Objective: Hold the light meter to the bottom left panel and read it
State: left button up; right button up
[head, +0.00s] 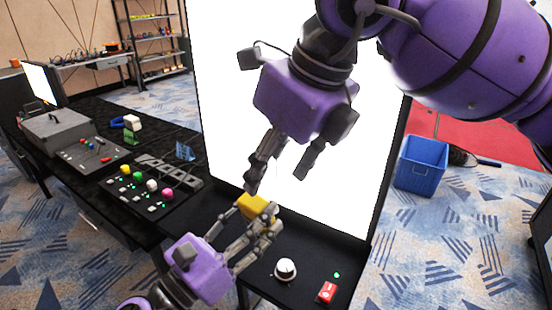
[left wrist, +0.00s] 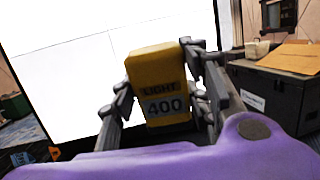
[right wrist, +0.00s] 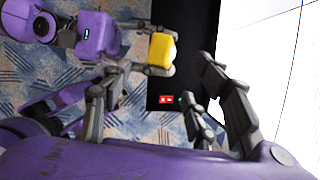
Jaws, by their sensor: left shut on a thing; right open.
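My left gripper (head: 250,226) is shut on the yellow light meter (head: 255,207), low in front of the lit white panel (head: 225,130). In the left wrist view the meter (left wrist: 158,75) is upright between the fingers, and its display reads "LIGHT 400". The white panel (left wrist: 90,80) fills the background behind it; I cannot tell whether the meter touches it. My right gripper (head: 282,180) is open and empty, above the left one and in front of the panel. The right wrist view shows the meter (right wrist: 162,50) beyond its open fingers. Seams between panels are hard to see.
A white knob (head: 285,269) and a red switch (head: 327,292) with a green light sit on the black ledge near my left gripper. A control board with coloured buttons (head: 145,187) lies left. A blue crate (head: 421,166) stands on the floor at right.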

aim_at(257, 202)
jog(key=x, duration=1)
jog(key=shift+a+f, duration=0.1)
jog(key=shift+c, duration=0.5)
jog(key=shift+s, duration=0.1)
jog(key=c, duration=1.2)
pick_arm(q)
jog(key=o, duration=1.4)
jog(key=shift+c, duration=0.2)
pick_arm(e)
jog(key=shift+a, duration=0.1)
grip_shut()
